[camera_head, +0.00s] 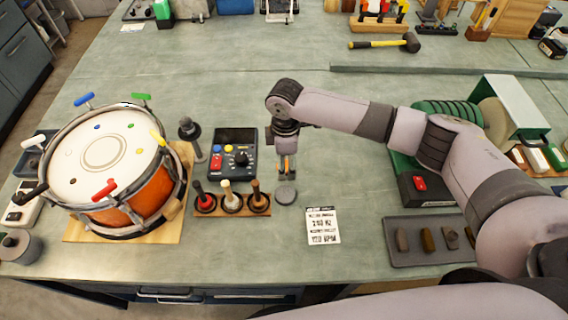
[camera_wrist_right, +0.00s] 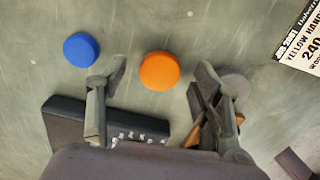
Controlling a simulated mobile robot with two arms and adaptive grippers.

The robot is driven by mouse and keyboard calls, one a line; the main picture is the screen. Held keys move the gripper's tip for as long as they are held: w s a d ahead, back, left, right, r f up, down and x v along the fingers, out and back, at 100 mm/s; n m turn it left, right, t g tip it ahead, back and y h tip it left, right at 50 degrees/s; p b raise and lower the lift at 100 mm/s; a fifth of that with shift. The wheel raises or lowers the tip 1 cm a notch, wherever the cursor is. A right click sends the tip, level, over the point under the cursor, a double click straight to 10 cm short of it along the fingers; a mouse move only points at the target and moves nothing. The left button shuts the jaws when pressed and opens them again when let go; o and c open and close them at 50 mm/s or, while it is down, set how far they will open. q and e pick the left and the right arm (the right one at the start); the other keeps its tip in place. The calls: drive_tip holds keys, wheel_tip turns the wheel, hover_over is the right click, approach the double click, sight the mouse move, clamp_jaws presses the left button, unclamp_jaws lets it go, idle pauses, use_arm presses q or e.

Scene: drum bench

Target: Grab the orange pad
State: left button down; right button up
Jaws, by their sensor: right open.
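The orange pad (camera_wrist_right: 160,71) is a small round disc on the grey-green bench. In the right wrist view it shows in the gap between the two fingertips. In the head view only a bit of orange (camera_head: 283,162) shows, mostly hidden by my right gripper (camera_head: 287,171). My right gripper also shows in the wrist view (camera_wrist_right: 161,68), open and pointing down at the bench, with no finger seen closed on the pad. The height of the fingertips above the bench is hard to tell. My left gripper is out of view.
A blue pad (camera_wrist_right: 81,48) lies beside the orange one, and a grey disc (camera_head: 286,195) lies nearer the front. A control box (camera_head: 236,151), a tool rack (camera_head: 231,205) and a drum (camera_head: 110,165) stand to the left. A printed card (camera_head: 322,226) lies front right.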

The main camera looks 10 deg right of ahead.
drive_tip(key=shift+f, duration=0.4)
drive_tip(key=shift+c, duration=0.3)
drive_tip(key=c, duration=1.2)
